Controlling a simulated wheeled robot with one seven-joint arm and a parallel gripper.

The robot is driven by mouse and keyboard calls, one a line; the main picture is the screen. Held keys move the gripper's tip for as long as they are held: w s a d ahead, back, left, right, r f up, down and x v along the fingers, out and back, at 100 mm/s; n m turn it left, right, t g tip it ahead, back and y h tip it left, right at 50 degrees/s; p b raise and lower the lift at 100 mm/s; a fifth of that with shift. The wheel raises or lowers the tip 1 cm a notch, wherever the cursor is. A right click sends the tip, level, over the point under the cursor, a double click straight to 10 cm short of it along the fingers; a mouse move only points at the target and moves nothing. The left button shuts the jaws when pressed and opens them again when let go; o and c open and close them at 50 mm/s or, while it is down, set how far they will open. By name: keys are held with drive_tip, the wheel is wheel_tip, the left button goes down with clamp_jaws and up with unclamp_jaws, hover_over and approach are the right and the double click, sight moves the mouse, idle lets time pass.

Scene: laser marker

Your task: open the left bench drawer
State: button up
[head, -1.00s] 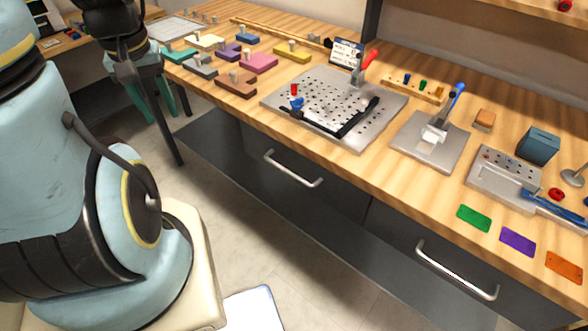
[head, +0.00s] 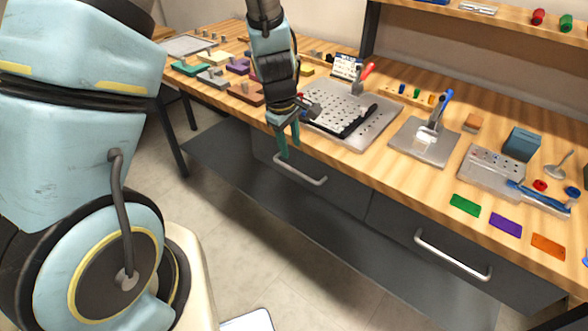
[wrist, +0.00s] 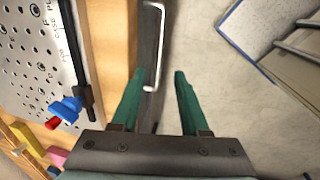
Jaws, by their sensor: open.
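The left bench drawer (head: 342,189) has a dark grey front below the wooden bench top and looks closed. Its silver bar handle (head: 303,172) runs along the front. My gripper (head: 288,152) has two teal fingers, which point down in front of the bench edge near the handle's left end. In the wrist view my gripper (wrist: 160,74) is open with nothing held. There the handle (wrist: 161,45) extends ahead of the fingers, and its near end shows between the fingertips, closer to the left one. I cannot tell the depth between them.
A perforated metal plate (head: 330,98) with a black bar lies on the bench above the drawer. The right drawer (head: 440,240) has a similar handle. Coloured blocks and fixtures occupy the bench top.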

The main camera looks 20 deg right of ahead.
sight(295, 172)
drive_tip(key=f+b, duration=0.2)
drive_tip(key=f, duration=0.1)
drive_tip(key=d+f+b, duration=0.1)
drive_tip(key=f+b, duration=0.1)
drive_tip(key=f, duration=0.1)
drive_tip(key=w+f+b, duration=0.1)
drive_tip(key=f+b, duration=0.2)
drive_tip(key=shift+d+f, duration=0.1)
drive_tip(key=shift+d, duration=0.2)
clamp_jaws()
idle(1.0)
